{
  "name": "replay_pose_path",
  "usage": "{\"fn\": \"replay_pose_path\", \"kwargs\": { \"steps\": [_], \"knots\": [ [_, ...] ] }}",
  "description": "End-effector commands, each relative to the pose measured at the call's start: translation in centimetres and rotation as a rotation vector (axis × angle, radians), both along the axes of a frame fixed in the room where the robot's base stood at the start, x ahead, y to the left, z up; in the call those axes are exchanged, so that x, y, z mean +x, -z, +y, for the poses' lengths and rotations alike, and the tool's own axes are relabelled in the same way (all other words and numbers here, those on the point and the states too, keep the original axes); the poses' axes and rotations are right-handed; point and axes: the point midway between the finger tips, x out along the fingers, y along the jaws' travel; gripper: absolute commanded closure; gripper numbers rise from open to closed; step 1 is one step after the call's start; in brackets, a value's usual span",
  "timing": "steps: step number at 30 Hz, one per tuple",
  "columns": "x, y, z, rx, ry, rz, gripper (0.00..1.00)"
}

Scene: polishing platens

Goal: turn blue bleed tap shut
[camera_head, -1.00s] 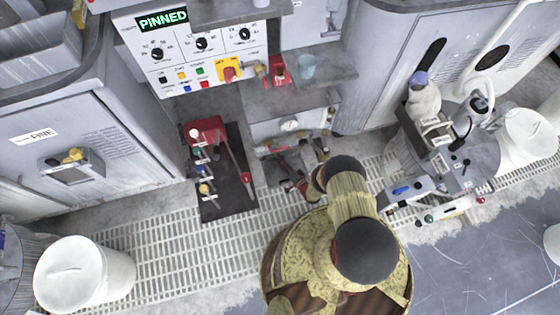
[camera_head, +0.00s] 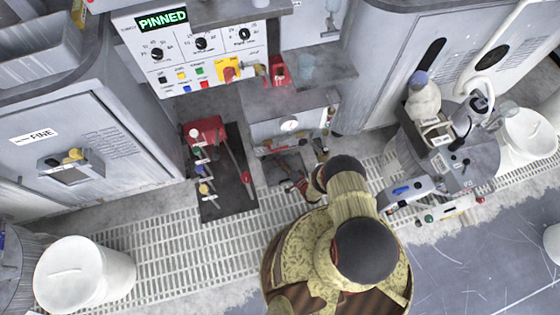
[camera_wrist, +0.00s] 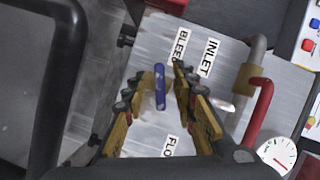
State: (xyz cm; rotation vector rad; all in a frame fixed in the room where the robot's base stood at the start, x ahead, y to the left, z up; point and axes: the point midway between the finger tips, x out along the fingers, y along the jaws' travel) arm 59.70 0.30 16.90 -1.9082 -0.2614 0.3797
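The blue bleed tap handle (camera_wrist: 160,86) shows in the wrist view as a short upright blue bar, below the partly covered BLEED label (camera_wrist: 182,47). My gripper (camera_wrist: 159,72) is open, with one yellow-and-black finger on each side of the blue handle. A gap shows between the handle and each finger, so the gripper does not look closed on it. In the head view my arm hides much of the area in front of the grey gauge panel (camera_head: 268,130), and I cannot make out the blue tap there.
A red bent pipe or handle (camera_wrist: 260,113) and a round gauge (camera_wrist: 277,154) stand right of my fingers. A dark curved bar (camera_wrist: 54,85) runs along the left. A black mat (camera_head: 230,190) with red-handled tools lies left of the panel in the head view.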

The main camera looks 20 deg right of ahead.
Motion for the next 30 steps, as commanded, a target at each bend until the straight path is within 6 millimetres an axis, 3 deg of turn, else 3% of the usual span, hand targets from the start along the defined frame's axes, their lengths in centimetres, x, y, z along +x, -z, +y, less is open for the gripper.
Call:
{"fn": "replay_pose_path", "kwargs": {
  "steps": [15,26,30],
  "knots": [
    [-6.2,-0.9,-2.5,0.0,0.003,0.001,0.73],
    [-6.9,-0.9,-2.7,0.001,0.0,0.001,0.73],
    [-6.9,-1.0,-3.0,0.001,0.007,0.001,0.65]
  ]
}}
